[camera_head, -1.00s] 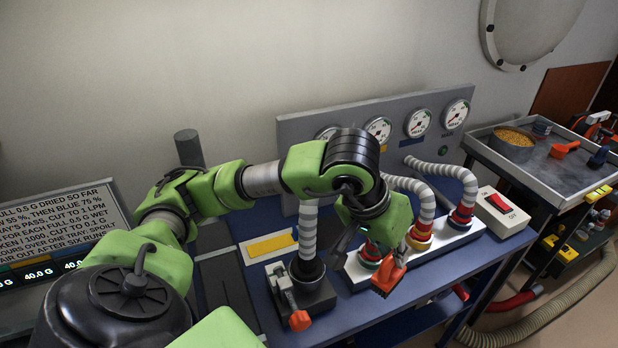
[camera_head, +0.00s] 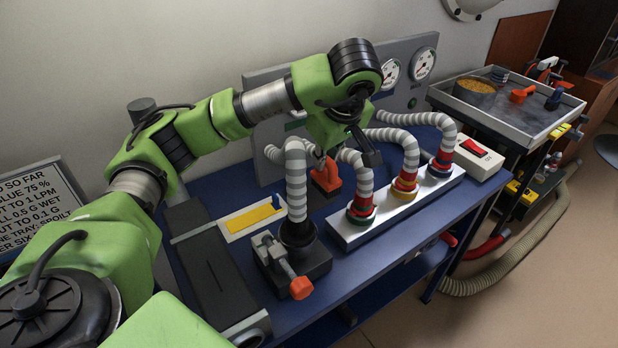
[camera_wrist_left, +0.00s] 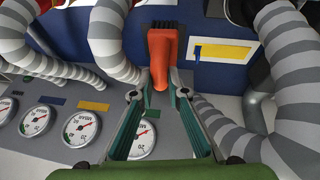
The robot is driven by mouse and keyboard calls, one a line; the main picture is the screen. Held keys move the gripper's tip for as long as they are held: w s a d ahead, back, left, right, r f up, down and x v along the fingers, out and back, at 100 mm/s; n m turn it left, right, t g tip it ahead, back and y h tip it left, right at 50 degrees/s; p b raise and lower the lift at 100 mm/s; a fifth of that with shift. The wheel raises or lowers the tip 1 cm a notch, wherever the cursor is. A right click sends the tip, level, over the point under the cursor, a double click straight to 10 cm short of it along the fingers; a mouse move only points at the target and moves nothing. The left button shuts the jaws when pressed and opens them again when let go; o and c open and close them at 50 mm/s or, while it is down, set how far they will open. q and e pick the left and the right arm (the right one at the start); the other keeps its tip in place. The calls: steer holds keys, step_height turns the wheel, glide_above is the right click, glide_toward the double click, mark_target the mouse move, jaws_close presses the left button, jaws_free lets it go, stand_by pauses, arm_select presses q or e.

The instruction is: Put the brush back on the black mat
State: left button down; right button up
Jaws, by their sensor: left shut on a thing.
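My left gripper (camera_head: 328,158) is shut on the brush (camera_head: 327,179), an orange-red block-like tool. It is over the back of the blue bench (camera_head: 352,294), between the upright grey hose and the white hose manifold. I cannot tell whether the bristles touch the bench. I cannot identify the black mat for certain. My right gripper is not in view.
Ribbed hoses rise from the white manifold (camera_head: 345,236) close beside the gripper, and one upright hose (camera_head: 296,180) stands to its left. A yellow strip panel (camera_head: 254,218) lies left of that hose. A gauge panel (camera_head: 262,110) stands behind. A tray cart (camera_head: 560,112) stands at right.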

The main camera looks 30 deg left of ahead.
arm_select(q)
steer(key=w+a+f+p, duration=0.1)
steer(key=w+a+f, duration=0.1)
steer(key=f, duration=0.1)
steer(key=w+a+f+p, duration=0.1)
steer(key=a+f, duration=0.2)
steer(key=f, duration=0.1)
steer(key=w+a+f, duration=0.2)
steer(key=a+f, duration=0.1)
steer(key=f, duration=0.1)
steer(key=shift+w+p, duration=0.3)
steer(key=shift+p, duration=0.1)
steer(key=shift+f, duration=0.1)
steer(key=c, duration=2)
jaws_free()
